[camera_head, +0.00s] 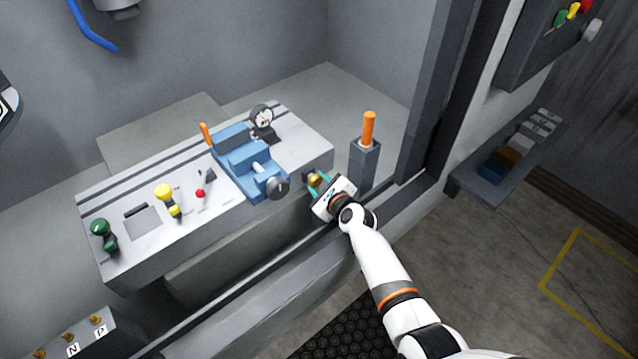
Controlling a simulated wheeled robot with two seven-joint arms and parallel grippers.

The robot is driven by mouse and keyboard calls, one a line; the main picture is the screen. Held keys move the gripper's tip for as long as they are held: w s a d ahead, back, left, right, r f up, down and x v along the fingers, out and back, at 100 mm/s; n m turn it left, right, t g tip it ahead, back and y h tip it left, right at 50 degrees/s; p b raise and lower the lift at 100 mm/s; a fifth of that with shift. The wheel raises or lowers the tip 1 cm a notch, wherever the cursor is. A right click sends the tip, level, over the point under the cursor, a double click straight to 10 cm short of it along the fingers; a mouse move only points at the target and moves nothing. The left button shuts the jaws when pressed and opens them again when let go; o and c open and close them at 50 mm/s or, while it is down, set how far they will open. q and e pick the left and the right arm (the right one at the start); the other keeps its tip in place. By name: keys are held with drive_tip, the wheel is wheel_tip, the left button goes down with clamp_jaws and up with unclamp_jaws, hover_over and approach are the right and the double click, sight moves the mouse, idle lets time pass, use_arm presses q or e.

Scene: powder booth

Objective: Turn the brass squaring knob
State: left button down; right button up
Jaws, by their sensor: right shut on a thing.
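The brass squaring knob (315,179) sits at the front right side of the grey slotted bench (300,150). My right gripper (317,184) reaches in from the lower right, its teal fingers shut around the knob. The gripper partly hides the knob, and I cannot tell how far it is turned. My left gripper is not in view.
A blue vise (240,163) with a dark round handle stands on the bench, left of my gripper. A dial gauge (262,118) is behind it. A grey post with an orange handle (368,130) stands close right of my gripper. Green and yellow knobs are further left.

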drive_tip(key=o, duration=1)
drive_tip(key=shift+s+d+r, duration=0.1)
drive_tip(key=shift+s+r, duration=0.05)
drive_tip(key=shift+s, duration=0.3)
drive_tip(key=p+v, duration=0.1)
drive_tip(key=v, duration=1)
drive_tip(key=shift+d+r+p, duration=0.1)
drive_tip(key=shift+p, duration=0.25)
